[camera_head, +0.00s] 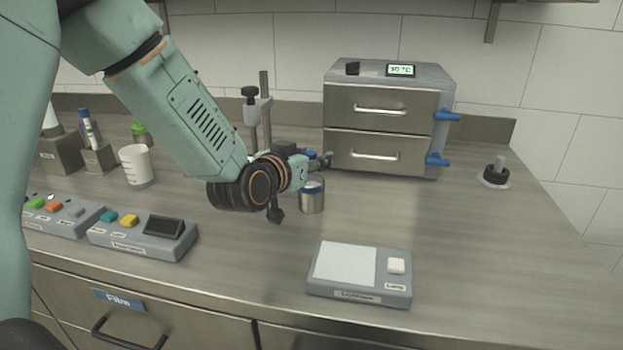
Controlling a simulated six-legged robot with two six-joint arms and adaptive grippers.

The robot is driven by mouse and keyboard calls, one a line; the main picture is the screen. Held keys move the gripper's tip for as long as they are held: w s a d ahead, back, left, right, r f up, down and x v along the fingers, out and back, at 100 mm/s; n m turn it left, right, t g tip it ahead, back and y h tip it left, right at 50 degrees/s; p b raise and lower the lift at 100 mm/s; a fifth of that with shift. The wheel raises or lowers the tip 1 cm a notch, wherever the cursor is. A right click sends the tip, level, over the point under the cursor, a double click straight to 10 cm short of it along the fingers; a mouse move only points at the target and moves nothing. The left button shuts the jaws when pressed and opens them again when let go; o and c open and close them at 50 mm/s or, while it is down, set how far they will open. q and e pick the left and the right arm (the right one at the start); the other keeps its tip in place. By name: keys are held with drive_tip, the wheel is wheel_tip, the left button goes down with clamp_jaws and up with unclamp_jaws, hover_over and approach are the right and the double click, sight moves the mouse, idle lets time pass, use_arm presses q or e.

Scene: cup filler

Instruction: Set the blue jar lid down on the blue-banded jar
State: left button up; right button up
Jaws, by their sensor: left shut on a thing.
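The blue-banded jar (312,201) is a small silvery metal cylinder standing upright on the counter, with a blue band around its top. My left gripper (318,162) is just above and behind the jar's top, its dark fingers seen small and side-on. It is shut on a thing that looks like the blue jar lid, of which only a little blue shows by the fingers. Most of the lid is hidden, and I cannot tell whether it touches the jar. My right gripper is not in view.
Counter right of the jar is clear.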

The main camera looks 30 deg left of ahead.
use_arm(q)
drive_tip(key=shift+d+f, duration=0.2)
drive_tip(key=shift+d, duration=0.05)
drive_tip(key=f, duration=0.1)
drive_tip(key=f+b, duration=0.1)
drive_tip(key=f, duration=0.1)
drive_tip(key=shift+s+a, duration=0.1)
drive_tip(key=shift+s, duration=0.15)
drive_tip(key=shift+w+a+f, duration=0.1)
drive_tip(key=shift+w+f, duration=0.05)
drive_tip(key=shift+w, duration=0.1)
drive_tip(key=o, duration=0.6)
drive_tip(key=shift+s+d+r, duration=0.2)
drive_tip(key=shift+s+r, duration=0.05)
drive_tip(key=shift+o, duration=1)
drive_tip(key=shift+w+a+f, duration=0.15)
drive_tip(key=shift+w+f, duration=0.05)
drive_tip(key=shift+s+r, duration=0.2)
drive_tip(key=shift+s, duration=0.15)
drive_tip(key=p+v, duration=0.4)
drive_tip(key=v, duration=0.7)
drive_tip(key=shift+s, duration=0.25)
